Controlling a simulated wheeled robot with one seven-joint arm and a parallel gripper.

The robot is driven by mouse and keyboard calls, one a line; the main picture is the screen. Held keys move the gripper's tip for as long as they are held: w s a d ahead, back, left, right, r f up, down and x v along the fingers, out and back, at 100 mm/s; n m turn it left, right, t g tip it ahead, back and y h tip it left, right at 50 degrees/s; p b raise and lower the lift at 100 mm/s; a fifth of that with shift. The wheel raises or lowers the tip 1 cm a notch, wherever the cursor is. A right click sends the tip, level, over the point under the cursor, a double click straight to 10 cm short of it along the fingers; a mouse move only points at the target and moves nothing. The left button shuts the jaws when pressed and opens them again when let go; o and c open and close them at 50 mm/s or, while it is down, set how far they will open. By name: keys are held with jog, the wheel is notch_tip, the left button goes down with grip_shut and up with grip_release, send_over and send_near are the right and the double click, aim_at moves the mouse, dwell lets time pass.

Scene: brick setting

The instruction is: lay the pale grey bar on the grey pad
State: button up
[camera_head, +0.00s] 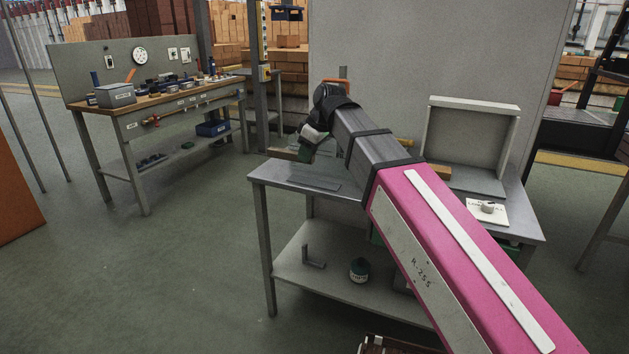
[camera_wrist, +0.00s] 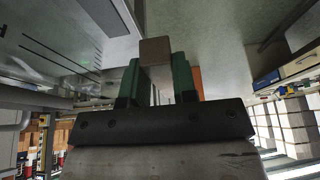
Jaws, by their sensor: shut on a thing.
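My gripper (camera_head: 303,153) is over the far left part of the grey metal table (camera_head: 262,175). In the wrist view, my gripper (camera_wrist: 158,78) has its green fingers shut on the bar (camera_wrist: 155,50), whose squarish, brownish-grey end shows past the fingertips. The flat grey pad (camera_head: 313,183) lies on the tabletop, just below and right of the gripper in the head view. It seems to be the darker rectangle (camera_wrist: 104,14) at upper left in the wrist view, apart from the bar.
A pale open-fronted box (camera_head: 468,140) stands at the table's right, behind my arm. A white card with a small round grey part (camera_head: 487,209) lies at the right. The lower shelf holds a dark jar (camera_head: 359,269) and an angle bracket (camera_head: 313,257). A workbench (camera_head: 165,98) stands back left.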

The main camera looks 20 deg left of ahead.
jog(key=shift+s+f, duration=0.4)
jog(key=shift+f, duration=0.1)
send_over(325, 184)
jog(key=d, duration=0.1)
jog(key=f, duration=0.6)
jog(key=shift+s+d+f, duration=0.15)
jog(key=shift+s+f, duration=0.05)
jog(key=shift+f, duration=2.25)
jog(key=shift+f, duration=0.2)
jog(key=o, duration=1)
jog(key=shift+c, duration=0.2)
jog(key=shift+r, duration=0.15)
jog(key=v, duration=1.2)
jog(key=shift+r, duration=0.1)
